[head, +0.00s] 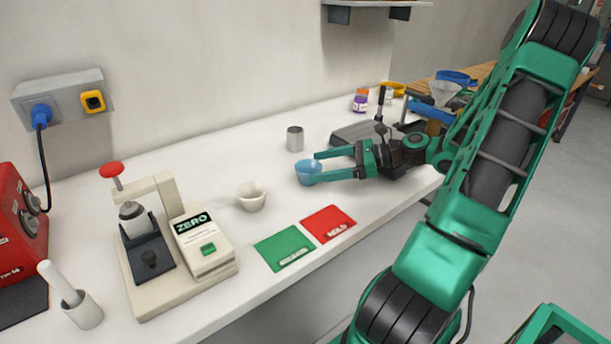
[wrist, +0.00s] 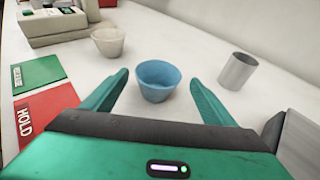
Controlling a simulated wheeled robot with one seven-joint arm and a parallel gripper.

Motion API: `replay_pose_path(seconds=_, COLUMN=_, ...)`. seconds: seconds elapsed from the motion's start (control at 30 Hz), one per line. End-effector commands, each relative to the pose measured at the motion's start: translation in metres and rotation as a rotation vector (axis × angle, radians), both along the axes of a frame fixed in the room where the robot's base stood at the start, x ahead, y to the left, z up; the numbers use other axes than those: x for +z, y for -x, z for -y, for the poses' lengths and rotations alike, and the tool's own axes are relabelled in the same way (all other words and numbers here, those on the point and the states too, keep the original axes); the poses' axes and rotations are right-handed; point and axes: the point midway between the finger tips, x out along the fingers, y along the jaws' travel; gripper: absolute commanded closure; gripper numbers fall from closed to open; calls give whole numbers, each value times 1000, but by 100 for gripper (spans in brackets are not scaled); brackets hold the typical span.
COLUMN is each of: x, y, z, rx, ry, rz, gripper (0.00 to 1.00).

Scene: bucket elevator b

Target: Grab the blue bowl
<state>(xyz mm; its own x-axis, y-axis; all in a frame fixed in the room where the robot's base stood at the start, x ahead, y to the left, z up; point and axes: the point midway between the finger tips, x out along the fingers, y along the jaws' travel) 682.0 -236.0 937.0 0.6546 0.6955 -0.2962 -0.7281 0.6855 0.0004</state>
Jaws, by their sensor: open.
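The blue bowl (head: 308,172) stands upright on the white bench in the head view, at the tips of my gripper (head: 318,167). In the wrist view the blue bowl (wrist: 158,80) is just beyond and between the two green fingers of my gripper (wrist: 158,84). The fingers are spread, one on each side of the bowl, with gaps visible between them and its wall. My gripper is open and holds nothing. The bowl looks empty.
A white cup (head: 252,196) stands left of the bowl, and a metal cylinder (head: 295,138) stands behind it. Green (head: 285,248) and red (head: 328,223) cards lie in front. A ZERO-labelled device (head: 200,245) is further left. A grey flat device (head: 360,133) is beside my gripper.

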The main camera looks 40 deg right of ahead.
Motion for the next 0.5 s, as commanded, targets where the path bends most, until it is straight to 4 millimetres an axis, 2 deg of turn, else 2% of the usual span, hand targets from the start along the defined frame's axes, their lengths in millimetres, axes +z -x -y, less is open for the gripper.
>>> replay_pose_path(seconds=0.23, x=-8, y=-21, z=-26, rx=4, ry=-2, rz=-1, gripper=21)
replay_pose_path(seconds=0.5, x=-11, y=-28, z=-33, rx=3, ry=0, rz=0, gripper=21)
